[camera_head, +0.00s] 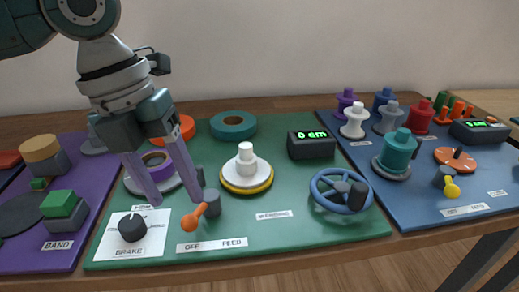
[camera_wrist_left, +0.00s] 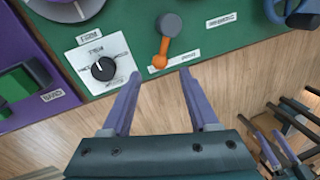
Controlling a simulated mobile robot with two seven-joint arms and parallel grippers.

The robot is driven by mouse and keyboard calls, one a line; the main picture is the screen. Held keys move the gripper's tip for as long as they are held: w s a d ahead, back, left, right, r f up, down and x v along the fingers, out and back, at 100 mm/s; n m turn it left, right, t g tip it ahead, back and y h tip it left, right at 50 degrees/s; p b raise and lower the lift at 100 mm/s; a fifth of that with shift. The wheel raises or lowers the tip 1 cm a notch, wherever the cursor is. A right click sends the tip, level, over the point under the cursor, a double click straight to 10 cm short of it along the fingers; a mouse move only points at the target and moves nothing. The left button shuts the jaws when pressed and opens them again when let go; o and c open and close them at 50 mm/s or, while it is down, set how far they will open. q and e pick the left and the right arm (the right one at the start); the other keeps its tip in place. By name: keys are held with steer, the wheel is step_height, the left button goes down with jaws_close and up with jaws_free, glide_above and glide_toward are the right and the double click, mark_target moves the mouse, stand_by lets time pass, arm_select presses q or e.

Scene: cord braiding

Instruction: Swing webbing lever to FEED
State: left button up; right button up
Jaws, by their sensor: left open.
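The webbing lever (camera_head: 208,209) is an orange arm with a round knob on a grey pivot, on the green panel. Its knob points down-left in the head view, towards the OFF end of the OFF / FEED label (camera_head: 212,245). The lever (camera_wrist_left: 162,50) also shows in the left wrist view, knob over the label's left part. My left gripper (camera_head: 175,202) is open and empty, pointing down by the lever. In the left wrist view its fingertips (camera_wrist_left: 158,73) lie on either side of the knob's line, below it.
A white brake plate with a black knob (camera_head: 132,227) is left of the lever. A white spool on a yellow-rimmed disc (camera_head: 246,170) and a blue handwheel (camera_head: 341,190) are to the right. A purple panel (camera_head: 65,258) with blocks lies left, a blue panel (camera_head: 410,195) right.

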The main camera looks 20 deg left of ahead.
mark_target(186, 218)
arm_select(q)
steer(key=f, duration=0.3)
steer(key=d+f, duration=0.1)
steer(key=f, duration=0.1)
steer(key=shift+w+b, duration=0.1)
steer(key=shift+b, duration=0.3)
steer(key=shift+c, duration=0.2)
jaws_close()
